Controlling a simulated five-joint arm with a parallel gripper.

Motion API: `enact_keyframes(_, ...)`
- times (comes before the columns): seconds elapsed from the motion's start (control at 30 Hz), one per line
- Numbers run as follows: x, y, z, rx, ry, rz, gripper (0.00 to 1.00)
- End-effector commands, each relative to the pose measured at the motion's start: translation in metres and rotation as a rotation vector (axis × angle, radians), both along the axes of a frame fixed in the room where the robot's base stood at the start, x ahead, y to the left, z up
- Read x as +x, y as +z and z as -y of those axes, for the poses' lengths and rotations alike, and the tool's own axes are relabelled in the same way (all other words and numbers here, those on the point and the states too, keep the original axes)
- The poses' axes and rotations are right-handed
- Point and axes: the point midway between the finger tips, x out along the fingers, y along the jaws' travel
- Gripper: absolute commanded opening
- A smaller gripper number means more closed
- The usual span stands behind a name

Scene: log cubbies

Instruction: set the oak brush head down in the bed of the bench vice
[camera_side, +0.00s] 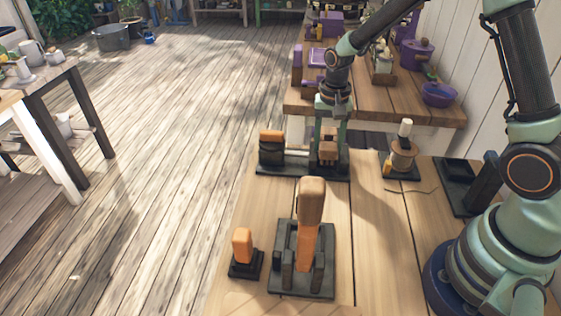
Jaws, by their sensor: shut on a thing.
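My gripper (328,147) points down at the far end of the near bench, its fingers closed around a small brown wooden block, which I take to be the oak brush head (328,152). The block is at the right part of a dark-based device with a pale horizontal rod, seemingly the bench vice (297,170). The fingers partly cover the brush head. I cannot tell whether its underside touches the vice bed.
Nearer on the bench stand a dark fixture with a tall orange-and-brown upright (311,230) and a small orange-topped block (243,246). A spool-like item with a white top (404,150) is right of the vice. A dark stand (468,190) is farther right. Purple pots (438,94) sit on the bench behind.

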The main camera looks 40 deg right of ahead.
Motion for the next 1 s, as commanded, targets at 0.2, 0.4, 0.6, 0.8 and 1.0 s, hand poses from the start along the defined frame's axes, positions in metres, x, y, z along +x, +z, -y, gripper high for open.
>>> enact_keyframes(0.2, 0.000, -0.005, 0.000, 0.000, 0.000, 0.000, 0.00)
enact_keyframes(0.4, 0.000, -0.006, 0.000, 0.000, 0.000, 0.000, 0.00)
enact_keyframes(0.6, 0.000, -0.001, 0.000, 0.000, 0.000, 0.001, 0.00)
enact_keyframes(0.8, 0.000, 0.007, 0.000, 0.000, 0.000, 0.001, 0.00)
enact_keyframes(1.0, 0.000, 0.009, 0.000, 0.000, 0.000, 0.001, 0.00)
